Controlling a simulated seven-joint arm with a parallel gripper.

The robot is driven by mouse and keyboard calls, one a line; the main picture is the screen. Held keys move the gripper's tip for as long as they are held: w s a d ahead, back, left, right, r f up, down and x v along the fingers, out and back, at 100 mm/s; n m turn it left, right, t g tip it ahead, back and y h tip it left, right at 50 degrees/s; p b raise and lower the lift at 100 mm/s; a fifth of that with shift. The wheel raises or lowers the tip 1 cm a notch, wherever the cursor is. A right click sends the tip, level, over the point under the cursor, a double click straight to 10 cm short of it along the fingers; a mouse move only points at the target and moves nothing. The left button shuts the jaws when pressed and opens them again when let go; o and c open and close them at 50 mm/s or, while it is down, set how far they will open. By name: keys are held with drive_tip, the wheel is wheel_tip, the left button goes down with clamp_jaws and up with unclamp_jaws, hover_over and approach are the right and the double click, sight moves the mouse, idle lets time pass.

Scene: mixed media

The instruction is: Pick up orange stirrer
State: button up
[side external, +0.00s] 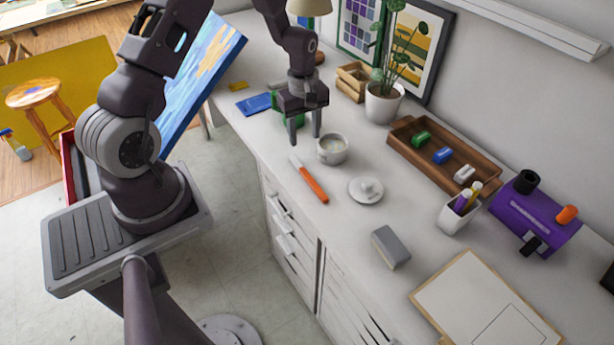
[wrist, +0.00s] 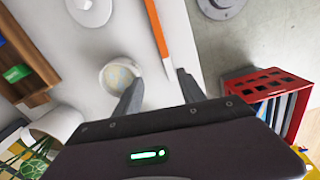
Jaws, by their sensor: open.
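The orange stirrer (side external: 312,184) lies flat on the white counter, its pale end pointing toward my gripper. In the wrist view the stirrer (wrist: 157,30) runs in from the top edge, its pale tip ending just ahead of the gap between my fingers. My gripper (side external: 305,138) is open and empty above the counter, beyond the stirrer's pale end. In the wrist view my gripper (wrist: 158,90) shows its two fingers spread apart, with nothing between them.
A small white pot (side external: 332,150) stands close beside my gripper and the stirrer. A round white lid (side external: 366,190) lies to the stirrer's right. A grey block (side external: 390,248), a wooden tray (side external: 478,183) and a potted plant (side external: 383,104) stand farther off. The counter's front edge is near the stirrer.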

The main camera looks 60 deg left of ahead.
sight(299, 164)
drive_tip(key=shift+n, duration=0.5)
drive_tip(key=f, duration=0.7)
drive_tip(key=s+a+f, duration=0.1)
drive_tip(key=f, duration=0.2)
drive_tip(key=shift+s+a+f, duration=0.1)
drive_tip(key=shift+f, duration=0.05)
clamp_jaws()
